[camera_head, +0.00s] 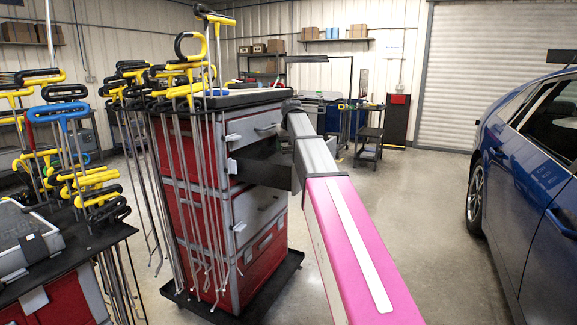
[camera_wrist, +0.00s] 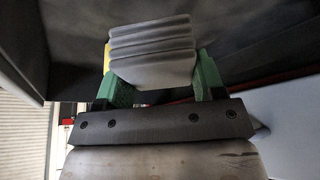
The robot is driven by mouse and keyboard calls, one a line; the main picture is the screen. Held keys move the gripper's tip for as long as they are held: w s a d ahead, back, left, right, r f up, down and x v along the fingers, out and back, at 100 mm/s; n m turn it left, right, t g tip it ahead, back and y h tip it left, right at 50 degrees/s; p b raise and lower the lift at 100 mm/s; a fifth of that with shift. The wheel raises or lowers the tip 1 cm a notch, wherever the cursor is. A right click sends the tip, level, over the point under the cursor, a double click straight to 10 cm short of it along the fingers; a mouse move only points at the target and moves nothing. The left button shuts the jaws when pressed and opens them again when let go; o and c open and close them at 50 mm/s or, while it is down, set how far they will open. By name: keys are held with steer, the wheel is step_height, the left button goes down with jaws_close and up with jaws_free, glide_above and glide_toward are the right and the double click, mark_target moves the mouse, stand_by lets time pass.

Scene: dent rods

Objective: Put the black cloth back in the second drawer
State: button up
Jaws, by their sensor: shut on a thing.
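The folded cloth (camera_wrist: 152,48) shows dark grey, with several stacked layers, in the wrist view. My gripper (camera_wrist: 160,78) has green fingers on either side of the cloth and is shut on it. The open second drawer (camera_head: 262,172) sticks out of the red and grey tool cabinet (camera_head: 242,129), below the closed top drawer, in the head view. In the wrist view a dark surface surrounds the cloth, seemingly the drawer's inside; I cannot tell whether the cloth touches it. My arm hides the gripper and cloth in the head view.
Long rods with yellow and black handles (camera_head: 188,85) hang along the cabinet's left side. Another rod rack (camera_head: 70,110) stands at the left. A blue car (camera_head: 535,150) is at the right. The floor between my arm and the car is clear.

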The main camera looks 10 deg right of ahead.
mark_target(289, 146)
step_height(289, 146, down, 8)
steer(key=shift+f, duration=0.1)
stand_by(0.4)
steer(key=o, duration=0.9)
steer(key=v, duration=1.2)
